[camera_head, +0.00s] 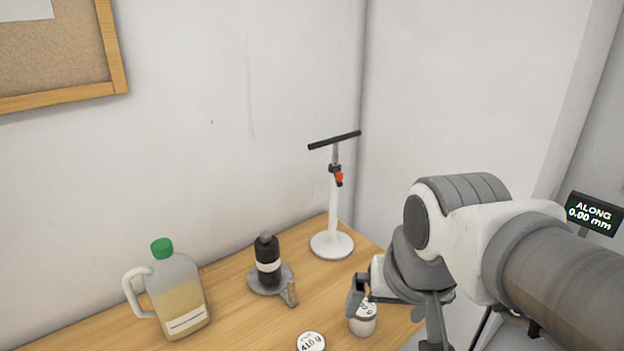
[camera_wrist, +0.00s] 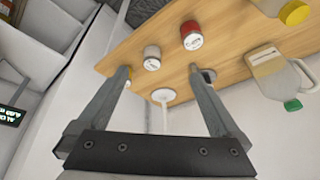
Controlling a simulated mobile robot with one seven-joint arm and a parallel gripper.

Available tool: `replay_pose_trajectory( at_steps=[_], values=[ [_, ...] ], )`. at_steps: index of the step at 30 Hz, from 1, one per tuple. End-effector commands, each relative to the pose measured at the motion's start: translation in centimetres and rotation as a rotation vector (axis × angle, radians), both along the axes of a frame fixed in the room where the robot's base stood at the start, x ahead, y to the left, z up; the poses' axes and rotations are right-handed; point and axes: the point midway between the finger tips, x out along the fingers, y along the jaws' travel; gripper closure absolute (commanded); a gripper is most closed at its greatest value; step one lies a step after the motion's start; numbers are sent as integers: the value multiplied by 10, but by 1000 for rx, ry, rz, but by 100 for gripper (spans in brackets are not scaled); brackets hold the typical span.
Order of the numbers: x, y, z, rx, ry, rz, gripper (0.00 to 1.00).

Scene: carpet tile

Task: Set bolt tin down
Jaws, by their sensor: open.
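A small white tin with dark print on its lid (camera_head: 363,318) stands upright on the wooden table, beside the near finger of my gripper (camera_head: 395,322). The white tin also shows in the wrist view (camera_wrist: 152,58), standing on the table between the lines of the two fingers. My gripper (camera_wrist: 161,72) is open, with nothing held between its fingers. Neither can be confirmed as the bolt tin.
A green-capped jug (camera_head: 178,295) stands at the left of the table (camera_head: 235,315). A black bottle (camera_head: 267,262) sits on a grey dish (camera_head: 288,290). A white stand with a black crossbar (camera_head: 332,240) is at the back corner. A yellow-lidded jar (camera_wrist: 293,13) shows in the wrist view.

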Motion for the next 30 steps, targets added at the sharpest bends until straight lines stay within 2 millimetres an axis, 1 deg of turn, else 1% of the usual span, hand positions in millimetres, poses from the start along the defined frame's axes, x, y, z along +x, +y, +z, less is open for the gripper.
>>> replay_pose_trajectory(
  at_steps=[1,3,7,17,20,23,26,30],
  values=[
    [-8,-5,3,-17,-31,33,0],
    [-16,-9,4,-39,-58,76,0],
    [-24,-13,5,-68,-87,127,0],
    [-25,-14,5,-76,-92,141,0],
    [-25,-14,9,-76,-92,141,0],
    [-25,-14,20,-76,-92,141,0],
    [-25,-14,38,-76,-92,141,0],
    [-25,-14,68,-75,-92,140,0]
  ],
)
